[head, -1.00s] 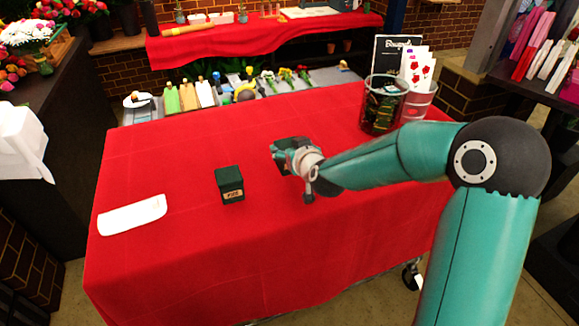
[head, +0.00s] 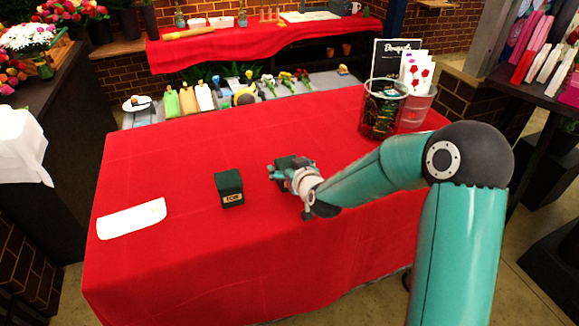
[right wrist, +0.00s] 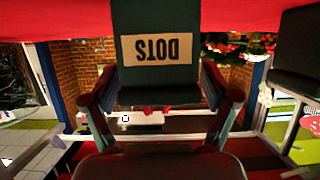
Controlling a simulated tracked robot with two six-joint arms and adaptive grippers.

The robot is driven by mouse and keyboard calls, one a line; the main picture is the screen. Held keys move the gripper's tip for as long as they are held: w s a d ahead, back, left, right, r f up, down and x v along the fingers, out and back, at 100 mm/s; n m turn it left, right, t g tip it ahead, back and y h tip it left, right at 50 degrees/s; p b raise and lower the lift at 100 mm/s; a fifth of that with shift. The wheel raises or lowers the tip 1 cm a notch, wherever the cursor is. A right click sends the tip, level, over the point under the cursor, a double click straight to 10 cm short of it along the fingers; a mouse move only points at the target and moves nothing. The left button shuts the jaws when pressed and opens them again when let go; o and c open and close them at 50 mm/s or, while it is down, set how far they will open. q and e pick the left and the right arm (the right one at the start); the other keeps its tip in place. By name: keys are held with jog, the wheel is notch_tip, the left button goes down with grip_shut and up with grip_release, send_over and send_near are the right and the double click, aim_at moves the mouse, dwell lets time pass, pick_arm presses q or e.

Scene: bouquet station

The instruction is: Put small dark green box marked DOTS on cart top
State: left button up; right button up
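The dark green box marked DOTS (right wrist: 160,80) fills the middle of the right wrist view, its pale label upside down. In the head view the same box (head: 286,163) is partly hidden behind my right gripper (head: 290,176). The gripper's two fingers (right wrist: 160,88) lie against opposite sides of the box. The box is over the middle of the red-covered cart top (head: 180,260); contact between its base and the cloth is hidden. My left gripper is out of view.
A second dark green box (head: 229,189) with a small label stands just left of the gripper. A white cloth (head: 131,218) lies at the left. A dark wire basket (head: 383,105) and a pail of cards (head: 416,105) stand at the back right. The cart's front is clear.

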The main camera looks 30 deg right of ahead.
jog(key=shift+r, duration=0.1)
dwell(0.3)
jog(key=shift+s+a+r, duration=0.1)
jog(key=shift+s+r, duration=0.05)
jog(key=shift+s, duration=0.3)
jog(key=b+v, duration=0.1)
jog(key=v, duration=1)
